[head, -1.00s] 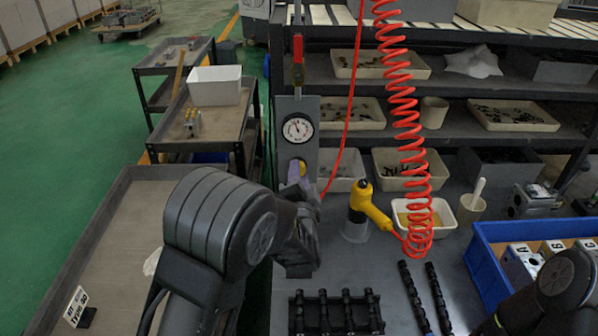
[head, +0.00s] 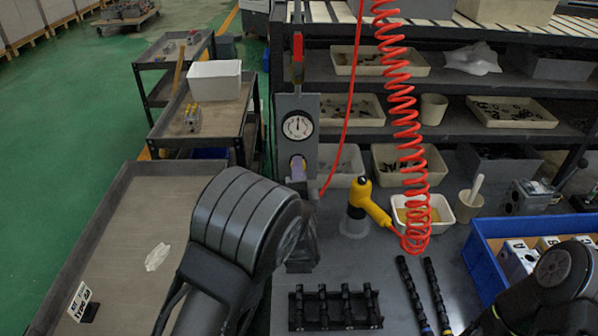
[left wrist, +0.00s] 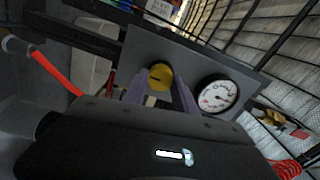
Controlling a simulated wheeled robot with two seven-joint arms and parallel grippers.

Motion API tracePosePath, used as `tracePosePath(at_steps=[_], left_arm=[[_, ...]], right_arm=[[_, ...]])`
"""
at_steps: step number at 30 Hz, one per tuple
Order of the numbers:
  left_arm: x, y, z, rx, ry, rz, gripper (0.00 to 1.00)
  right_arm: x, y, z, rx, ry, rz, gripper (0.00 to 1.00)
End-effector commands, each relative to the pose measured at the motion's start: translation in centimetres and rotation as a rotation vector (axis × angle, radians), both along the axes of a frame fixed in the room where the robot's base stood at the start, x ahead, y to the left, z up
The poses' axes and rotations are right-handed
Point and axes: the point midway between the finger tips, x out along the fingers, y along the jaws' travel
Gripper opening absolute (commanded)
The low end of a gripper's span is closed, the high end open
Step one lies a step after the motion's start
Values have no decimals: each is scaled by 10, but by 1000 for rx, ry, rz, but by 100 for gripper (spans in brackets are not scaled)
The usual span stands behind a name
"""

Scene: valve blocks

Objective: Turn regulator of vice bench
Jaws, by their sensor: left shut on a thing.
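The regulator is a yellow round knob (left wrist: 160,76) on a grey upright panel (head: 312,105) at the back of the bench. A round white pressure gauge (head: 297,126) sits above the knob in the head view; it also shows beside the knob in the left wrist view (left wrist: 218,94). My left gripper (left wrist: 160,88) has its purple fingers on either side of the knob and is shut on it. In the head view the left gripper (head: 298,171) is at the panel, and its fingers and wrist partly hide the knob. My right gripper is out of view.
A yellow tool (head: 369,200) in a holder and a coiled red hose (head: 404,110) stand right of the panel. A black rack (head: 335,310) lies in front. A blue crate (head: 483,268) with white blocks is at right. A straight red hose (head: 347,120) passes close to the panel.

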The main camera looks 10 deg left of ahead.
Motion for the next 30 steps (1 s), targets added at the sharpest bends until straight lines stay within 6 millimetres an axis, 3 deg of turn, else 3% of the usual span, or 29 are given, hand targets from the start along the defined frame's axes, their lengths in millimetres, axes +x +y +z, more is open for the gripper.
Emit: tracePosePath(at_steps=[9,19,30], left_arm=[[0,0,0,-1,1,0,55],[-4,-2,-1,-2,0,-1,55],[-57,-16,-3,-3,1,-3,55]], right_arm=[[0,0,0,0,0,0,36],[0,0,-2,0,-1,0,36],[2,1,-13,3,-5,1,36]])
